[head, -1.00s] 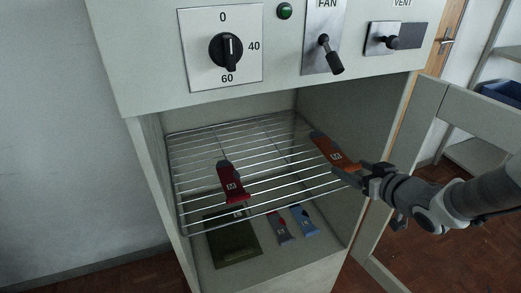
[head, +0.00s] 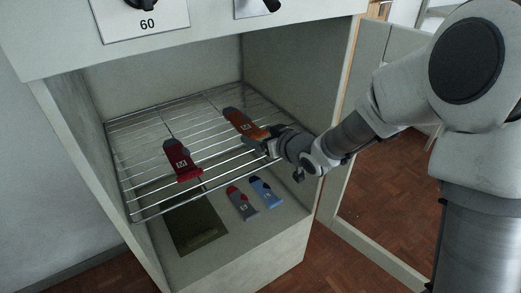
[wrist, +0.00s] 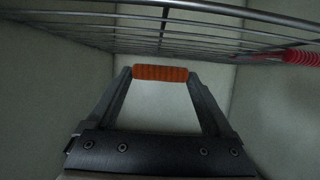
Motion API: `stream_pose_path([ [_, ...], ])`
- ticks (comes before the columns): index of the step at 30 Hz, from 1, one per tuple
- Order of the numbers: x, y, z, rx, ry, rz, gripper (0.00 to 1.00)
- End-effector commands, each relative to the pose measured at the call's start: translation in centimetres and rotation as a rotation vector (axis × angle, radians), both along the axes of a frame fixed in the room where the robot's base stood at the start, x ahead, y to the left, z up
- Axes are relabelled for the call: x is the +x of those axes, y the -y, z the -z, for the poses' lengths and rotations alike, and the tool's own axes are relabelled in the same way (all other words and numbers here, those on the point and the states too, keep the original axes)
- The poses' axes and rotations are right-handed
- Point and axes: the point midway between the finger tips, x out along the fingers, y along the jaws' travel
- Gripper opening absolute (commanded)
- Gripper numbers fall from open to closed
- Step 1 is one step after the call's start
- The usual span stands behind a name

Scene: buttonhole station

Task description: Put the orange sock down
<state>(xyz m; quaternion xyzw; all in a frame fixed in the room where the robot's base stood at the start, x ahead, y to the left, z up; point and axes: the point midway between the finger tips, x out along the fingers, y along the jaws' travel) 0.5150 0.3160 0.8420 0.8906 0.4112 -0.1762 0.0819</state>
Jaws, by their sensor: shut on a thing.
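The orange sock (head: 243,124) has a dark grey toe and a white tag. It lies flat along the right part of the wire rack (head: 140,218) in the open cabinet. Whether it touches the bars or hangs just above them I cannot tell. My gripper (head: 268,142) is shut on its near end, reaching in from the front right. In the wrist view the orange band of the sock (wrist: 160,73) sits between both fingertips, with the rack bars (wrist: 80,33) across the top of the picture.
A red sock (head: 180,160) lies on the rack to the left and shows in the wrist view (wrist: 300,57). Below, a green mat (head: 195,235), a grey-and-red sock (head: 242,204) and a blue sock (head: 265,193) lie on the cabinet floor. The open door (head: 345,200) stands at right.

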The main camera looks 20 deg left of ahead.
Motion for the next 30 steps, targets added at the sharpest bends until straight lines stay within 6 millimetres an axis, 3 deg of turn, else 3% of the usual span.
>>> stream_pose_path([
  [7,-0.1,0.0,3.8,0.0,-0.003,0.001,0.33],
  [19,-0.1,0.1,4.2,0.001,-0.001,0.001,0.33],
  [20,-0.1,0.1,4.2,0.0,-0.002,0.001,0.88],
  [21,-0.1,0.1,4.0,0.0,-0.002,0.001,0.95],
  [22,-0.1,0.1,4.0,0.0,-0.002,0.001,1.0],
  [30,-0.1,0.1,3.9,0.0,-0.001,0.0,1.0],
])
